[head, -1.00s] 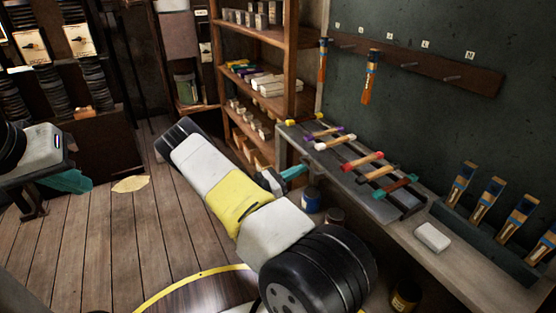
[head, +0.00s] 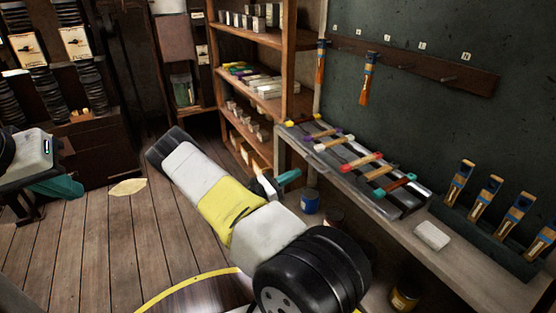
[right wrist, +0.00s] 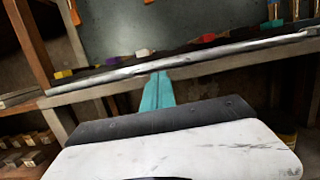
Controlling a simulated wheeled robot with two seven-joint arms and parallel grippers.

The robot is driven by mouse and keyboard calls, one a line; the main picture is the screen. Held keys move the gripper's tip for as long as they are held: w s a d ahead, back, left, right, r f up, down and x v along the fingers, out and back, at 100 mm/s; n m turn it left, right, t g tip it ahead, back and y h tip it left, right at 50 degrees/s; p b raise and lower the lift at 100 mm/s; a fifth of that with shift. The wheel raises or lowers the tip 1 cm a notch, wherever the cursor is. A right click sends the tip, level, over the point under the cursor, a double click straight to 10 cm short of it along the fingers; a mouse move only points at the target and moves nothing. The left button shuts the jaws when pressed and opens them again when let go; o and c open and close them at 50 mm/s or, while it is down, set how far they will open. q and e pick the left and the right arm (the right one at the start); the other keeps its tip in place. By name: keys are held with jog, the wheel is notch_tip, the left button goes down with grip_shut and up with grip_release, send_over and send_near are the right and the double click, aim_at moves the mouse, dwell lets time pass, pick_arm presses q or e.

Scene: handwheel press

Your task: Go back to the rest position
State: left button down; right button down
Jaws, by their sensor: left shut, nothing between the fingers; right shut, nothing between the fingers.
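My left gripper (head: 66,187) has teal fingers and shows at the left edge of the head view, over the wooden floor and away from the bench. It is shut and empty. My right gripper (head: 291,176) is partly hidden behind my right forearm in the head view, near the front left end of the workbench (head: 455,277). In the right wrist view its teal fingers (right wrist: 158,90) are together with nothing between them. They point toward the bench edge; I cannot tell the exact gap.
A rack (head: 345,172) of several colour-ended tools lies on the bench, near a white block (head: 432,236). Handled tools stand in a holder (head: 482,243) at the right. A wooden shelf (head: 293,95) stands behind. Cans (head: 405,297) sit below the bench. The floor (head: 95,235) at left is open.

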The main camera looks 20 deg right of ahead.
jog(key=v, duration=0.9)
jog(key=s+a+r+m+t+y, duration=0.1)
jog(key=s+a+r+m+y, duration=0.4)
jog(key=r, duration=0.6)
jog(key=s+a+r+m+t+y, duration=0.2)
jog(key=s+a+r+m+y, duration=0.4)
jog(key=s+r+y, duration=0.4)
jog(key=s+a+r+m+t+y, duration=0.1)
jog(key=s+a+r+m+y, duration=0.4)
jog(key=r, duration=0.8)
jog(key=s+m+y, duration=0.2)
jog(key=s, duration=0.2)
jog(key=shift+a+r+t, duration=0.2)
jog(key=shift+a+t, duration=0.2)
